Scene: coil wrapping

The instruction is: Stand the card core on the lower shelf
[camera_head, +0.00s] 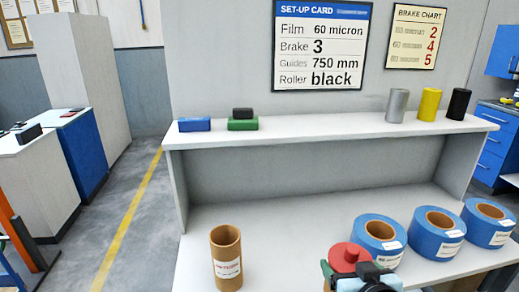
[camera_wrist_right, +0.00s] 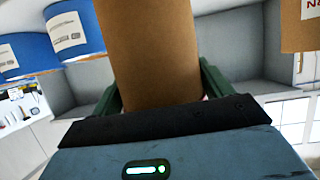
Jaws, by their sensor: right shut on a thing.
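A brown card core (camera_head: 226,260) with a white and red label stands upright on the lower shelf (camera_head: 290,240), left of the middle. Part of a labelled brown tube also shows at the right wrist view's top right (camera_wrist_right: 300,25). My right gripper (camera_head: 345,275) is low in the head view, in front of the blue rolls. In the wrist view its green fingers are shut around a plain brown card tube (camera_wrist_right: 150,50). A red round piece (camera_head: 347,257) shows at this gripper; whether it belongs to the tube is unclear. My left gripper is out of view.
Three blue rolls (camera_head: 378,232) stand along the lower shelf's right side. The upper shelf (camera_head: 310,125) holds blue and green blocks (camera_head: 243,123) and silver, yellow and black cylinders (camera_head: 430,103). The lower shelf is clear between the standing core and the rolls.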

